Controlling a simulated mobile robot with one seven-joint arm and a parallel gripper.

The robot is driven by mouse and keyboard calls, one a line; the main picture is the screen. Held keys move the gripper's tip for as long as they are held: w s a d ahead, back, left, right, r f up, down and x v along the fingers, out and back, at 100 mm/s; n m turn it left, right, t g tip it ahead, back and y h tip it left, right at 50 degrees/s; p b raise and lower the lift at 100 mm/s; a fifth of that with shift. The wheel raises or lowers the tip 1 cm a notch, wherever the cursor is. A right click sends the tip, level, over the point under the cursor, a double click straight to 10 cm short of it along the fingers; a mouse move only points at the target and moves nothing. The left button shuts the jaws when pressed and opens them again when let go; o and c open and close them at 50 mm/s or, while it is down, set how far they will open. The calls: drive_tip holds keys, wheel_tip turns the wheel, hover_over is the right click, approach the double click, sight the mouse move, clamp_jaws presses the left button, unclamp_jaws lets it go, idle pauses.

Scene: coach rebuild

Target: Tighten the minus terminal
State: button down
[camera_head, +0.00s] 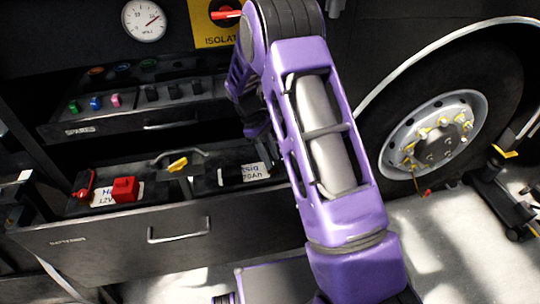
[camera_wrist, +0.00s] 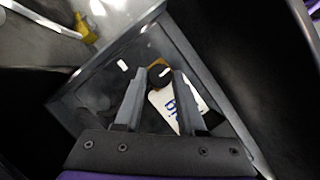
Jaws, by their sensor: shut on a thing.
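My gripper (camera_wrist: 159,73) points down at the right-hand battery (camera_head: 230,176) in the open drawer. Its two fingers are shut on a round black knob (camera_wrist: 160,77), which I take to be the minus terminal. The knob sits beside the battery's white label (camera_wrist: 182,110) with blue print. In the head view my purple arm hides the knob and my fingertips. The label (camera_head: 257,172) also shows there, partly covered by the arm. I cannot tell how tight the knob is.
The drawer (camera_head: 112,256) also holds a left battery with a red block (camera_head: 124,189) and a red clamp (camera_head: 84,184). A yellow piece (camera_head: 178,165) stands between the batteries. A spares tray (camera_head: 100,128) is above. A wheel (camera_head: 432,132) stands at right.

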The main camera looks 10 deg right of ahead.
drive_tip(key=shift+m, duration=0.3)
idle(0.4)
drive_tip(key=c, duration=0.5)
unclamp_jaws()
drive_tip(key=shift+r, duration=0.1)
drive_tip(key=p+v, duration=0.1)
drive_tip(key=v, duration=1.6)
drive_tip(key=shift+w+p, duration=0.25)
drive_tip(key=shift+p, duration=0.1)
